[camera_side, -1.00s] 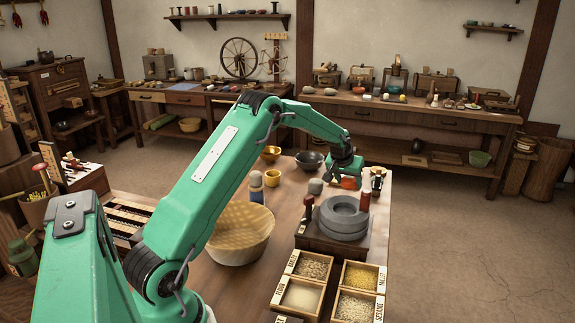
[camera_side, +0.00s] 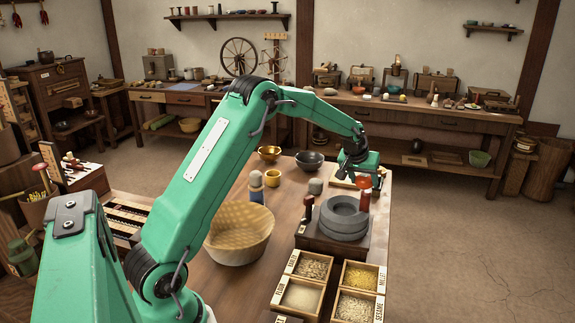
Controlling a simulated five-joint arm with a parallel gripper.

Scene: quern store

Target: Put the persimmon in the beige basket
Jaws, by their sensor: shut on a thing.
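The persimmon (camera_side: 364,182) is a small orange-red fruit at the far right of the table. My gripper (camera_side: 362,176) is shut on it and points down; its fingers partly hide the fruit. A strip of pale board shows beneath the gripper, and the fruit looks to be held a little above it. The beige basket (camera_side: 238,250) is a wide, round woven bowl on the table, nearer the camera and to the left of my gripper. Its visible inside looks empty.
A grey stone quern (camera_side: 343,218) on a dark base stands between my gripper and the grain boxes (camera_side: 325,287). A yellow cup (camera_side: 272,178), a brass bowl (camera_side: 269,153) and a dark bowl (camera_side: 310,161) stand behind the basket. A grey stone (camera_side: 315,186) lies left of my gripper.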

